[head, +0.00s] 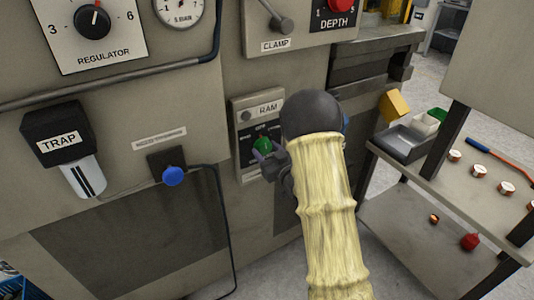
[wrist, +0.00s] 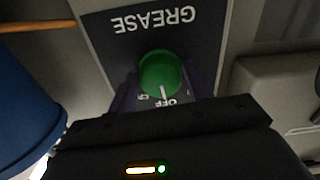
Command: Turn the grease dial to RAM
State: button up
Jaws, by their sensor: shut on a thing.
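Another label beside OFF is partly hidden and unreadable. My gripper (head: 268,160) is shut on the dial, its dark purple fingers at either side in the wrist view (wrist: 161,88). My arm hides the panel's right side.
A blue knob (head: 173,176) and the TRAP unit (head: 58,142) are to the left. The CLAMP lever (head: 282,24) is above. In the wrist view a blue round object (wrist: 25,110) is close at left.

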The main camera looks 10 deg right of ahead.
jog(key=n+b, duration=0.6)
jog(key=shift+f+n+b, duration=0.25)
jog(key=shift+n+b, duration=0.05)
jog(key=shift+b, duration=0.1)
jog(key=n+b, duration=0.4)
jog(key=shift+r, duration=0.3)
jog(key=shift+n, duration=0.3)
jog(key=o, duration=0.9)
jog(key=shift+o, duration=0.2)
jog(key=b+v, duration=0.6)
jog(key=v, duration=1.1)
jog(key=shift+s+b, duration=0.15)
jog(key=shift+b, duration=0.15)
